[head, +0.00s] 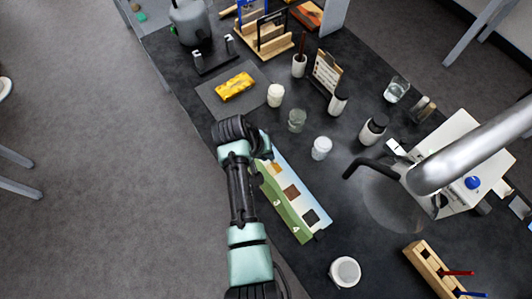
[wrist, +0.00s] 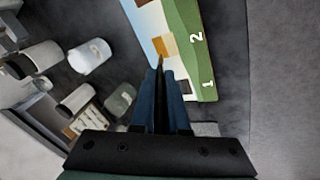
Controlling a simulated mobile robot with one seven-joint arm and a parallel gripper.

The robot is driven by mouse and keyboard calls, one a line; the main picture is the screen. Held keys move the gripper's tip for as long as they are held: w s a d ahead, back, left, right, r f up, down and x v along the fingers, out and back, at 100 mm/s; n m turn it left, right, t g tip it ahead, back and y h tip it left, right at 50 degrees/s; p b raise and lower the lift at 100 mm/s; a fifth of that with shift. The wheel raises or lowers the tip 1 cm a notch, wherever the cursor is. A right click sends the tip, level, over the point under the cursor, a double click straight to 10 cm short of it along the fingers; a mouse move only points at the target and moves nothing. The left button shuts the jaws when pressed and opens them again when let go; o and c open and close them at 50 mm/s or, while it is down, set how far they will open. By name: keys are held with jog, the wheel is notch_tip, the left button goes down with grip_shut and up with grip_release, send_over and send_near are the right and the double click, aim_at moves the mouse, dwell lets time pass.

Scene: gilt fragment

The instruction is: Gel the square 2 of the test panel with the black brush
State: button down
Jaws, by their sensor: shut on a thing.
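The test panel (head: 299,208), pale with a green numbered edge, lies on the dark table under my arm. In the wrist view, square 2 (wrist: 164,46) is amber and beside the white "2" on the green edge (wrist: 195,62). It also shows just past my arm in the head view (head: 275,168). A dark square is beside the "1". My gripper (wrist: 160,90) is shut on the black brush (wrist: 160,65), a thin dark thing mostly hidden between the blue fingers. Its tip appears at the near edge of square 2; I cannot tell whether it touches. My arm hides the fingers in the head view.
Several jars and a beaker (head: 297,120) stand right of the panel. A yellow piece (head: 235,87) lies on a grey mat beyond my arm. A lamp-like metal arm (head: 470,160) overhangs the right.

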jog(key=shift+f+b, duration=0.3)
jog(key=shift+f, duration=0.1)
jog(key=shift+s+d, duration=0.1)
dwell(0.4)
jog(key=shift+s+d+r+p, duration=0.1)
jog(key=shift+s+d+p, duration=0.05)
jog(key=shift+p, duration=0.25)
jog(key=shift+s+d+p, duration=0.55)
jog(key=shift+s+p, duration=0.05)
jog(key=shift+s, duration=0.25)
jog(key=shift+w+a+f+b, duration=0.2)
jog(key=shift+w+a+b, duration=0.6)
jog(key=shift+w, duration=0.25)
jog(key=shift+r, duration=0.1)
